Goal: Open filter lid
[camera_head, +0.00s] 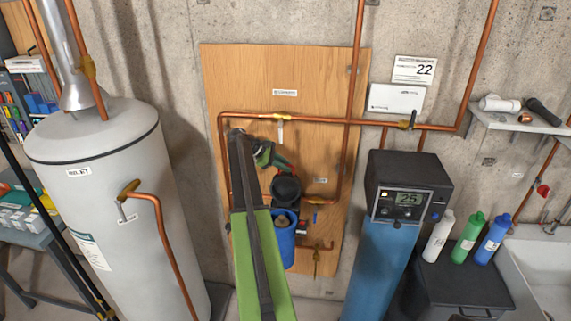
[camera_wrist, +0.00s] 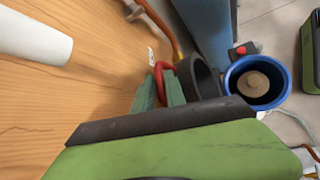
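The blue filter housing (camera_head: 283,243) hangs low on the wooden board. In the wrist view the blue housing (camera_wrist: 231,76) has an open top, and a beige cartridge (camera_wrist: 258,84) shows inside. A black round hollow lid (camera_head: 286,187) stands tilted up above and beside the opening; it also shows in the wrist view (camera_wrist: 205,77). A red handle (camera_wrist: 159,70) curves from beside the lid in the wrist view. My gripper (camera_wrist: 160,88) has its two green fingers on either side of this handle, apparently closed on it. In the head view my gripper (camera_head: 268,156) is partly hidden by my arm.
Copper pipes (camera_head: 345,150) run across the board and down its right side. A grey tank (camera_head: 100,180) stands at left. A blue column with a black control head (camera_head: 408,190) stands close at right. A white cylinder (camera_wrist: 35,38) is near in the wrist view.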

